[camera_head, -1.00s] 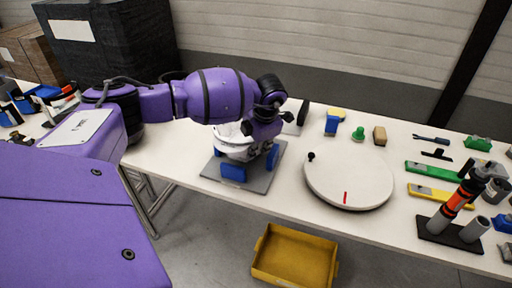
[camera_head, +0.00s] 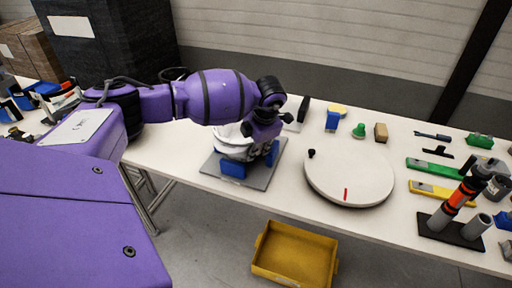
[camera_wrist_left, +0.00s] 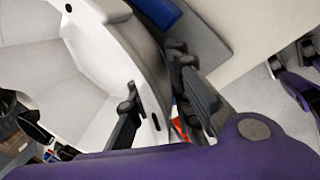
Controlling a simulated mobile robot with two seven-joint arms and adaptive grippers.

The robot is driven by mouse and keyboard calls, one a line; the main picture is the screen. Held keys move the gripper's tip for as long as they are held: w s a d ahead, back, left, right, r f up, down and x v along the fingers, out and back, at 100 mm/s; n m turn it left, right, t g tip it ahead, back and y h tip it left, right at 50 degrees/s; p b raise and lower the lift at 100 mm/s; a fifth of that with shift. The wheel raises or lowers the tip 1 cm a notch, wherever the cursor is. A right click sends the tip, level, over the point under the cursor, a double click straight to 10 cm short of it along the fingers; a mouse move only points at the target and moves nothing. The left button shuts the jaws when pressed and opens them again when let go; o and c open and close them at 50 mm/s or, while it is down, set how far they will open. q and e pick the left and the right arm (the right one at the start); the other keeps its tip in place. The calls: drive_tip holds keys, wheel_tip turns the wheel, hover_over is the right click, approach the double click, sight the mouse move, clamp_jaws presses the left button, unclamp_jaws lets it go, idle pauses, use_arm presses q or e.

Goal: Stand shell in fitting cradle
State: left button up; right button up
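A white helmet shell (camera_head: 232,143) sits low over a grey plate (camera_head: 262,181) with blue blocks (camera_head: 232,168), which looks like the cradle. My left gripper (camera_head: 250,147) reaches down over the shell's right side. In the left wrist view, the shell (camera_wrist_left: 65,85) shows its hollow, faceted inside and a slotted rim. My left gripper's fingers (camera_wrist_left: 155,95) stand apart on either side of the shell's wall, one inside and one outside. A narrow gap shows by the outer finger. The shell's contact with the blocks is mostly hidden.
A round white turntable (camera_head: 350,180) with a black knob and red mark stands to the right. Several tools and blocks lie beyond it, with an orange-black cylinder (camera_head: 457,200) on a dark stand. A yellow bin (camera_head: 294,254) is below the table's front edge.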

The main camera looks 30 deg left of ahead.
use_arm(q)
drive_tip(key=shift+o, duration=1.3)
drive_tip(key=shift+r, duration=0.1)
drive_tip(key=v, duration=1.2)
